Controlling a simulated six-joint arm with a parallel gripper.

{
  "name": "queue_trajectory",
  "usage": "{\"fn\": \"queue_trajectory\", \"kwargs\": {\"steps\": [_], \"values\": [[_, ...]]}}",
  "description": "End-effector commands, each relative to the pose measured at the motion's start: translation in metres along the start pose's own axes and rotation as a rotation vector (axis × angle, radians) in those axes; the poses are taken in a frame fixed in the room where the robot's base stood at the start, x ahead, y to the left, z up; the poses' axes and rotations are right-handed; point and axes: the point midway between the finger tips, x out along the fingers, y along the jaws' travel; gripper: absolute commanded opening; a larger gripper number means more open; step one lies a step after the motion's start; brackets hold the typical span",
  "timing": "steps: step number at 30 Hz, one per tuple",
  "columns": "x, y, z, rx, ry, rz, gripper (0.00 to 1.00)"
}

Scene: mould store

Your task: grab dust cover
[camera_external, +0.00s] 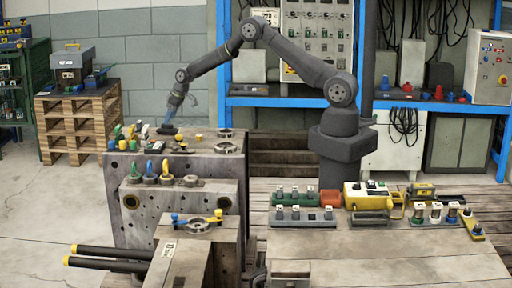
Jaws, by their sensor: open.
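My gripper (171,119) is small in this view, at the end of my arm. A low dark item (167,130) lies on the block's top directly below the fingers. It may be the dust cover, but it is too small to tell for sure. I cannot tell whether the fingertips touch it or stay just above it. Nothing is seen held between them.
Small coloured parts (127,137) crowd the block's top left, and a metal ring (227,148) lies to the right. Racks of fittings (300,215) cover part of the wooden table at right.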

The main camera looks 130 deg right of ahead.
Motion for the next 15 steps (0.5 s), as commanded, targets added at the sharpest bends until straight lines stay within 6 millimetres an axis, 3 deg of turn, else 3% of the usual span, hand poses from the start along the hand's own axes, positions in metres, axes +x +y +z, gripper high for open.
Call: {"fn": "queue_trajectory", "kwargs": {"steps": [5,15], "values": [[0.009,0.000,0.000,0.000,0.000,0.000,0.65],[0.051,0.000,0.002,-0.001,0.000,0.000,0.65]]}}
